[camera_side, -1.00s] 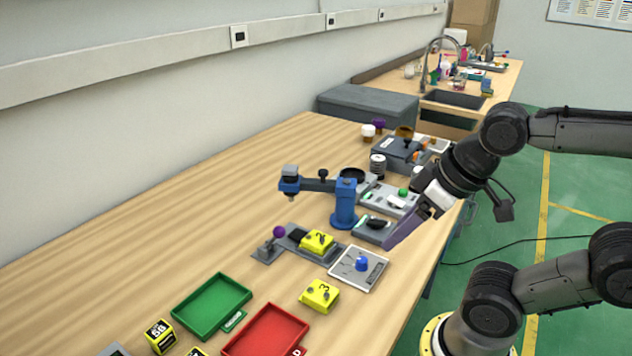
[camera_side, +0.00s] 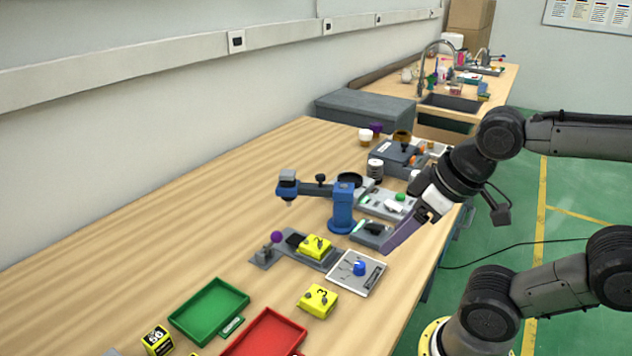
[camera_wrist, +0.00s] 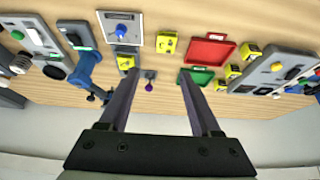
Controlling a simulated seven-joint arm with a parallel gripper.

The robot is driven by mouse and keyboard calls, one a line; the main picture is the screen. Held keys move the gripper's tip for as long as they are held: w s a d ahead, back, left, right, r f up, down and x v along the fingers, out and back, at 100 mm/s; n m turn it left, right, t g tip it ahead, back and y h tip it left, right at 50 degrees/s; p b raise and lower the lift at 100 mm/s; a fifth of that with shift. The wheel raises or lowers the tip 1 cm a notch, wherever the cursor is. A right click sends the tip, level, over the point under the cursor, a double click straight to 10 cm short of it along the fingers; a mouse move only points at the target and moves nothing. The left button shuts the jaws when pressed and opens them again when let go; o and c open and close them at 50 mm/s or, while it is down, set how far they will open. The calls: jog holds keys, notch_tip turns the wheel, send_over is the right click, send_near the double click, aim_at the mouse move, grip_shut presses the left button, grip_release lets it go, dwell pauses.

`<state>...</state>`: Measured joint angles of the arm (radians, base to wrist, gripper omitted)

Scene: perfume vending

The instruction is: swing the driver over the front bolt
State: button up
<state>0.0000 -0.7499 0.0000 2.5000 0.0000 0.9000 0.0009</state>
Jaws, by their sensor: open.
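The driver is a blue post (camera_side: 342,208) with a swing arm (camera_side: 310,188) and a grey-topped head (camera_side: 288,183) at its left end. The head hangs over bare table, beyond the grey fixture. A yellow block (camera_side: 315,246) marked 2 sits in that fixture; its bolts are too small to make out. In the wrist view the driver (camera_wrist: 85,68) is left of my fingers. My gripper (camera_wrist: 158,72) is open and empty, its purple fingers apart. In the side view my gripper (camera_side: 388,248) is right of the post, near the table's right edge, touching nothing visibly.
A purple-knobbed clamp (camera_side: 277,238) stands at the fixture's left end. A white plate with a blue knob (camera_side: 359,268) and a yellow block (camera_side: 318,300) marked 3 lie in front. Green (camera_side: 208,312) and red (camera_side: 265,335) trays are nearer. The table left of the driver is clear.

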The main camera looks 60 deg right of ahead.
jog(key=w+d+r+m+g, duration=0.1)
jog(key=w+r+m, duration=0.35)
jog(key=r, duration=0.75)
jog(key=w+d+r+m+g, duration=0.1)
jog(key=w+d+r, duration=0.15)
jog(key=w, duration=0.35)
jog(key=w+d+r+g, duration=0.1)
jog(key=w+d+r, duration=0.15)
jog(key=w, duration=0.35)
jog(key=m+g, duration=0.3)
jog(key=m, duration=0.1)
send_over(321, 175)
notch_tip(321, 175, down, 12)
jog(key=shift+n, duration=0.25)
notch_tip(321, 175, down, 13)
jog(key=shift+r, duration=0.1)
